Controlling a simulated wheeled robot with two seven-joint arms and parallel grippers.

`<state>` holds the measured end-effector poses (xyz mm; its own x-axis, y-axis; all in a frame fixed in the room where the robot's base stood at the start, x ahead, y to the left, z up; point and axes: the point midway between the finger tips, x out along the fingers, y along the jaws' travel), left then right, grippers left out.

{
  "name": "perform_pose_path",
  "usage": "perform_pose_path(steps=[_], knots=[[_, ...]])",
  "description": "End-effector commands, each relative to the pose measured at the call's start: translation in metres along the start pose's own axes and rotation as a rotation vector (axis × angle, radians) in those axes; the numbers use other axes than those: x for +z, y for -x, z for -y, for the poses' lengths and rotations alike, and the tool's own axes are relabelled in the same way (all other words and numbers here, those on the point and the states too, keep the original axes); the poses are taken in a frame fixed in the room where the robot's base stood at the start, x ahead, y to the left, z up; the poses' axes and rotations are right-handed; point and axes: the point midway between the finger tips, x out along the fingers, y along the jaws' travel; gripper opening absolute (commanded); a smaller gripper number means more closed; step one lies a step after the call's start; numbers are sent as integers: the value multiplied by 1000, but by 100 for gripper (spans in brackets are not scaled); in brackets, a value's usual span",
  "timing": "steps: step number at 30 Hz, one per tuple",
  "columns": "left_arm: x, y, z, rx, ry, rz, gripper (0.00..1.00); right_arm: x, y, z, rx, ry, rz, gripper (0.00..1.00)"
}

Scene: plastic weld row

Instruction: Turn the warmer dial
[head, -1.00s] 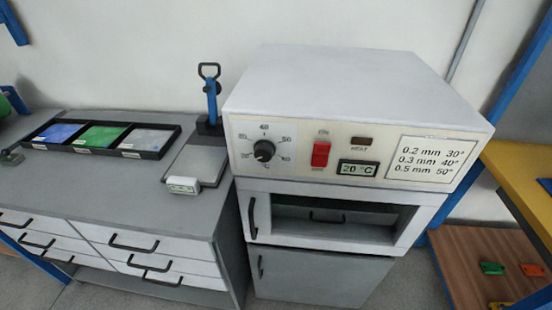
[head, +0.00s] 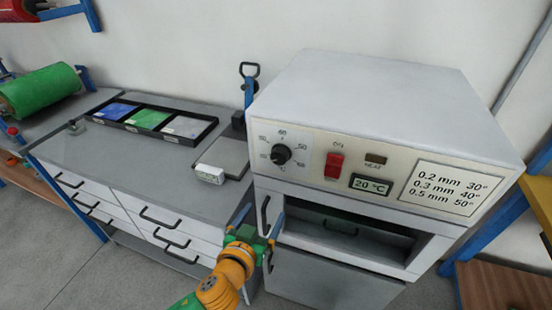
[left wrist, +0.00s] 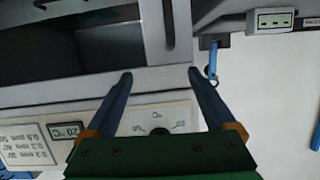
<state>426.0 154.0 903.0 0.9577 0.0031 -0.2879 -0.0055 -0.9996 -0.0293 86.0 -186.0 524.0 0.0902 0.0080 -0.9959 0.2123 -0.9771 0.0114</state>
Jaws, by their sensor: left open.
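The warmer (head: 385,110) is a grey-white cabinet with a cream front panel. Its black round dial (head: 281,154) sits at the panel's left, inside a ring of printed numbers. To its right are a red switch (head: 334,166), a dark HEAT lamp window (head: 375,160) and a display (head: 370,185) reading 20 °C. My left gripper (head: 264,211) is open and empty, below the dial in the head view and apart from it. In the left wrist view the scene is upside down; the dial (left wrist: 159,131) shows partly behind the gripper body, between the spread fingers (left wrist: 160,74). My right gripper is not in view.
A label (head: 453,188) lists thicknesses and degrees. An open compartment (head: 345,230) lies below the panel, with a vertical handle (head: 265,214) close to my left gripper. Left stands a drawer bench with a sample tray (head: 100,113) and a small white device (head: 210,174).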

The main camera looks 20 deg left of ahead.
Motion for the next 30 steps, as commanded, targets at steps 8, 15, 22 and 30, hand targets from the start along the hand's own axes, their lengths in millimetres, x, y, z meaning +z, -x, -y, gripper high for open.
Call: perform_pose_path(steps=[8, 15, 22, 30], knots=[[-122, 55, -11, 60, 218, -291, 89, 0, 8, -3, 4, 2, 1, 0], [-139, 12, -12, 59, 218, -291, 89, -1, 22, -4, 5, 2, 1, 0], [-140, -8, -13, 61, 220, -288, 89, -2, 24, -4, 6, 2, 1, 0], [-140, -8, -13, 62, 220, -287, 70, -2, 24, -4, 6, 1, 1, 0]])
